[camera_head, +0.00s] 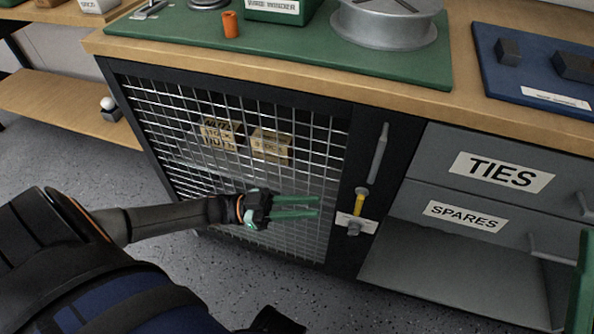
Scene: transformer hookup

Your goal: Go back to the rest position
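My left gripper (318,206) reaches in from the left, in front of the mesh door (200,180) of the bench cabinet. Its two green fingers point right, with a gap between them and nothing held. The fingertips are left of the cabinet's yellow latch piece (359,204) and its small plate (356,223), apart from them in the picture. The door looks shut, with an upright grey handle (378,153) on its frame. I cannot make out my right gripper.
Boxes (270,143) stand behind the mesh. Drawers labelled TIES (500,172) and SPARES (465,215) are at right. A green mat (290,55) with a metal drum (385,25) and an orange cup (231,24) covers the benchtop. An unclear green piece (582,290) shows at the right edge.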

